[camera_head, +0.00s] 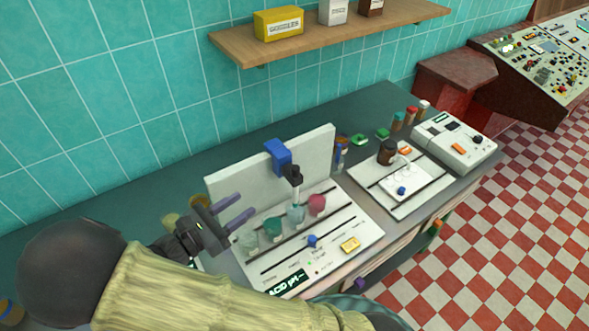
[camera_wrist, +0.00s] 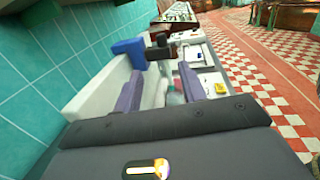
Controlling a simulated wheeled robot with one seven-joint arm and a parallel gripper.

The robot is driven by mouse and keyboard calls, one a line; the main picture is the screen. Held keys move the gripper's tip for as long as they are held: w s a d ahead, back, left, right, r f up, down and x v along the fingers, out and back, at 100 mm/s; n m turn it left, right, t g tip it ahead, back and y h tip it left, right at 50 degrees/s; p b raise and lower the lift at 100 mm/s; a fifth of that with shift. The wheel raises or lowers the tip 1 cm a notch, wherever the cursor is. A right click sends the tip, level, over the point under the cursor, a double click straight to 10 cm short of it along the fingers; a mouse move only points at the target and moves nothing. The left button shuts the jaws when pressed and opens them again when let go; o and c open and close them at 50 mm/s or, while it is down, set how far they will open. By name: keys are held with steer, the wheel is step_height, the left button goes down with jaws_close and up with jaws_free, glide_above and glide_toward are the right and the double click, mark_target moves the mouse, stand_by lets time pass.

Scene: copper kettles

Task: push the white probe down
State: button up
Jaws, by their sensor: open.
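The white probe (camera_head: 297,194) hangs upright under a black cap (camera_head: 292,175), held by a blue bracket (camera_head: 278,156) on a white upright panel. Its lower end is at a pale teal beaker (camera_head: 296,214); I cannot tell how deep it reaches. My gripper (camera_head: 246,206) is open and empty, its two purple fingers pointing right toward the probe, with a gap between them and it. In the wrist view, the black cap (camera_wrist: 160,46) and blue bracket (camera_wrist: 129,51) show ahead, beyond the spread fingers (camera_wrist: 160,92). The probe is partly hard to make out there.
More small beakers, green (camera_head: 272,227) and pink (camera_head: 317,204), stand beside the probe on the white base (camera_head: 345,222). A second tray with a brown bottle (camera_head: 387,152) stands right. A shelf (camera_head: 330,32) hangs above.

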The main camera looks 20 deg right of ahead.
mark_target(292, 173)
steer(key=shift+s, duration=0.15)
steer(key=p+x, duration=0.4)
steer(key=x, duration=1.3)
steer(key=shift+d, duration=0.3)
jaws_close()
